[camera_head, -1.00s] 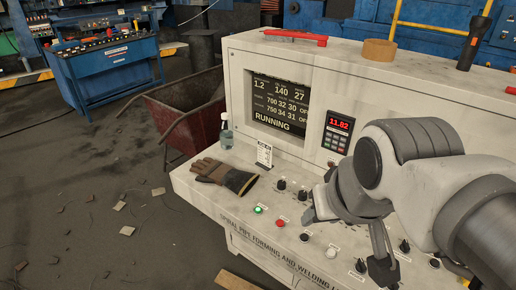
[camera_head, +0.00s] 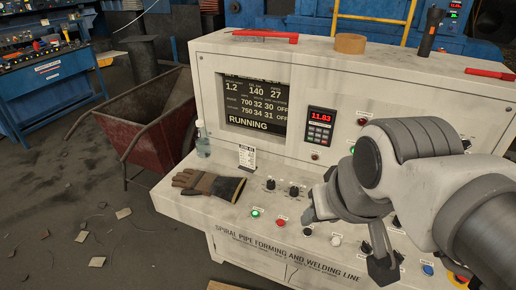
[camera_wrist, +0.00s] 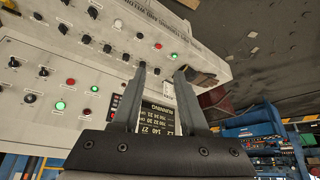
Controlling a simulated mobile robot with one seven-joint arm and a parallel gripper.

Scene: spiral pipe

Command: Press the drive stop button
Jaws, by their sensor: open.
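On the console's sloped front panel (camera_head: 225,208), a red button (camera_head: 280,222) sits right of a lit green button (camera_head: 255,213). Their labels are too small to read, so I cannot tell which button is the drive stop. In the wrist view the red button (camera_wrist: 158,46) and green button (camera_wrist: 174,56) lie just beyond the fingertips in the picture. My gripper (camera_head: 347,240) is open and empty over the panel, right of the red button in the head view; it also shows in the wrist view (camera_wrist: 160,70). My arm hides part of the panel. No contact is visible.
Black knobs (camera_head: 294,190) stand on the panel, with a white button (camera_head: 336,240) and a blue button (camera_head: 428,269) nearby. A glove (camera_head: 208,184), bottle (camera_head: 202,140) and small card (camera_head: 246,157) sit on the left. The screen (camera_head: 255,105) reads RUNNING. A red cart (camera_head: 140,120) stands left.

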